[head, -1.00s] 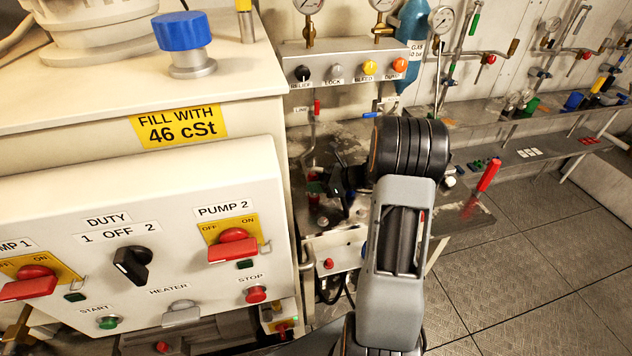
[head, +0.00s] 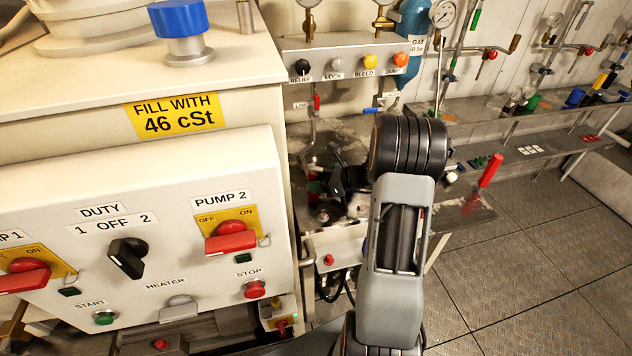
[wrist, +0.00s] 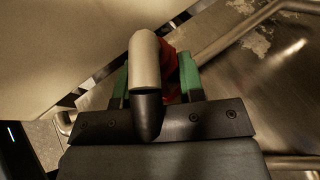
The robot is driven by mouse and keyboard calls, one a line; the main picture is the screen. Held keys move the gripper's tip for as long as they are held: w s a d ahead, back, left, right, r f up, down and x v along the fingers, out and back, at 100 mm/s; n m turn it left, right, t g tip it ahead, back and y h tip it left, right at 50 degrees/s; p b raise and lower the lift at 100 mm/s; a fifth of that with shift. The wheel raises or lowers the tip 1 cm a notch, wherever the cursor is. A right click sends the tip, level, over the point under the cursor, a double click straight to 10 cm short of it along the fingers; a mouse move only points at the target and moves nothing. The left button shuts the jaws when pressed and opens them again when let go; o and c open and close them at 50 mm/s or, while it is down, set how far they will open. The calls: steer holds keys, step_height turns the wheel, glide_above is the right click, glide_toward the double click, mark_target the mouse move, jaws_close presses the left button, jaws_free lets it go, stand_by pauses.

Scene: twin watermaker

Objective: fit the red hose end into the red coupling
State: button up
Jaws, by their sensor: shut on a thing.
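In the wrist view the two green-padded fingers of my gripper (wrist: 157,88) are closed on the red hose end (wrist: 171,77). Much of it is hidden behind a pale, round-ended cylinder with a black lower part (wrist: 145,65). In the head view my gripper (head: 338,190) is a dark shape over the bench, left of my arm's wrist and right of the white cabinet. A small red patch (head: 315,187) shows beside it; I cannot tell whether this is the hose end or the coupling. The red coupling cannot be made out for certain in either view.
The white cabinet (head: 150,180) with pump switches stands close on the left. A valve panel (head: 345,60) with gauges and coloured knobs is behind the gripper. A red-handled lever (head: 489,171) rises on the right. The floor (head: 540,270) at right is clear.

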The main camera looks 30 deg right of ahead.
steer(key=shift+r+p, duration=1)
steer(key=shift+r, duration=0.25)
steer(key=shift+f+b, duration=1.05)
steer(key=shift+f, duration=0.4)
stand_by(0.9)
steer(key=o, duration=1.1)
steer(key=v, duration=1.3)
steer(key=shift+s+d+r, duration=0.2)
steer(key=shift+d+r, duration=0.05)
steer(key=shift+r, duration=0.1)
steer(key=shift+c, duration=0.3)
